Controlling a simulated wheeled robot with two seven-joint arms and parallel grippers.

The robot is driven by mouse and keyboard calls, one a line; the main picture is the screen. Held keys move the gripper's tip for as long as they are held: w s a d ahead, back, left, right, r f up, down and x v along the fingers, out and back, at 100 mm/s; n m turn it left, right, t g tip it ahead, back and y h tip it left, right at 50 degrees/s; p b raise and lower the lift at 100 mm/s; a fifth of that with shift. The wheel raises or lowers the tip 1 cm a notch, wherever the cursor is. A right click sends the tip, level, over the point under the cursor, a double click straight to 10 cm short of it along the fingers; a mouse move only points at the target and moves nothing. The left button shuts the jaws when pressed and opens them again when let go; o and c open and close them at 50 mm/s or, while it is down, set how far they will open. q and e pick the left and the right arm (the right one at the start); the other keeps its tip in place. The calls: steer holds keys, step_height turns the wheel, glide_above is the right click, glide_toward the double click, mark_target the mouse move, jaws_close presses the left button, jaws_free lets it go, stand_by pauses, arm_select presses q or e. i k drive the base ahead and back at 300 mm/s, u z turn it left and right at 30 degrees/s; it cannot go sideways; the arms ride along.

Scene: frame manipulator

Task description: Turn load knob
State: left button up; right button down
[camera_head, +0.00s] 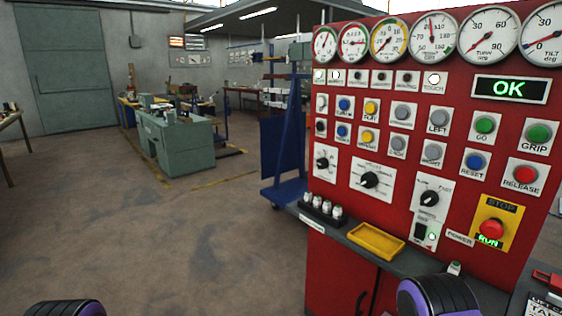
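A red control panel (330,220) stands on the right, with several gauges, buttons and knobs. Three black rotary knobs show on white plates: a small left knob (322,162), a larger middle knob (370,180) and a right knob (429,198). Their labels are too small to tell which is the load knob. The middle knob's pointer lies roughly sideways. Only rounded black and purple parts of my arms show at the bottom edge, below and apart from the knobs. Neither gripper's fingers are in view.
A grey ledge (345,240) juts out below the panel, holding a yellow tray (376,241) and a black rack of small pale pieces (321,208). A red stop button (492,229) is at the right. A blue cart (284,150) stands beside the panel. The floor at left is open.

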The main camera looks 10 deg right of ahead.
mark_target(322, 163)
steer(key=u, duration=0.1)
steer(key=i, duration=0.9)
steer(key=z, duration=0.35)
